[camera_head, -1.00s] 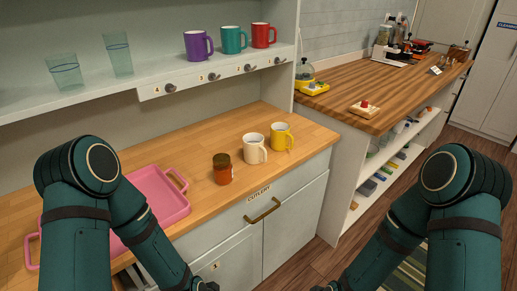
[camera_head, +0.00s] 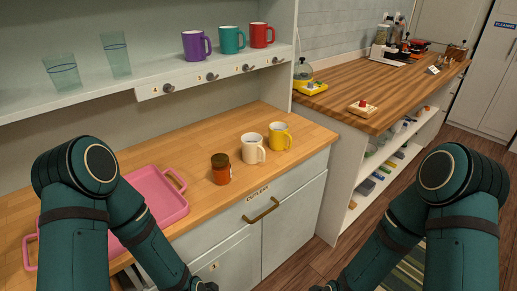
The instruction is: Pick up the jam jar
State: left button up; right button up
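The jam jar (camera_head: 221,169) is small, with a brown lid and reddish-orange contents. It stands upright on the wooden counter (camera_head: 206,203), left of a white mug and right of the pink tray. Both my arms reach down toward the bottom edge of the head view. Only small dark parts at the ends of the arms show there, below the counter's front edge and apart from the jar. The fingers of both grippers are out of the picture.
Purple, teal and red mugs and two glasses stand on the shelf above. Bare counter lies in front of the jar.

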aim_at(221, 166)
jog(key=i+l, duration=0.75)
jog(key=l, duration=0.25)
jog(key=i+l+u, duration=0.2)
jog(key=u, duration=0.2)
jog(key=i+l+u, duration=0.1)
jog(key=l+u, duration=0.25)
jog(key=l, duration=0.1)
